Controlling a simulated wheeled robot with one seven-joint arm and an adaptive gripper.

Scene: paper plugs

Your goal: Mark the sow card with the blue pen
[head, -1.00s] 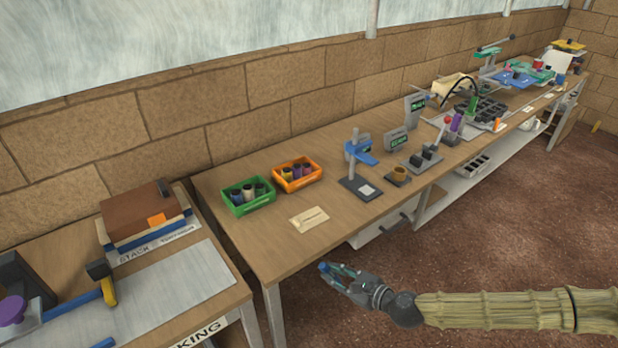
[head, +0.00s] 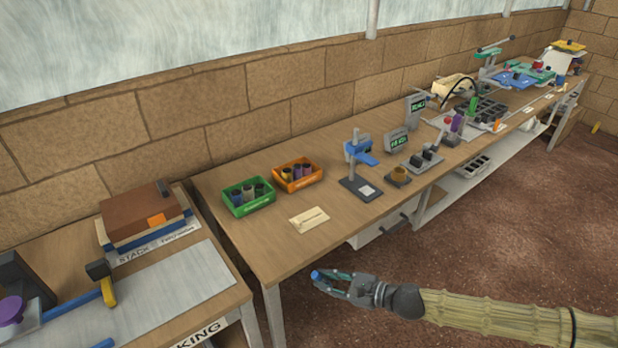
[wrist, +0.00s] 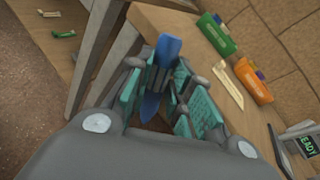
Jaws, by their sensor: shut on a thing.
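My gripper (head: 328,282) is shut on the blue pen (wrist: 167,55), in front of the long bench's near edge. In the wrist view the pen stands between the teal finger pads, one blue end rising past the fingertips and its other end lower between the pads. In the head view only a small blue end of the pen (head: 316,275) shows. A cream card (head: 309,220) lies flat on the bench, apart from the pen; its small print is unreadable, so I cannot tell for sure that it is the sow card. It also shows in the wrist view (wrist: 225,85).
A green bin (head: 248,198) and an orange bin (head: 298,175) with small cylinders stand behind the card. A blue-armed stand (head: 357,165) is to its right. A second table (head: 185,290) is at the left. The bench around the card is clear.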

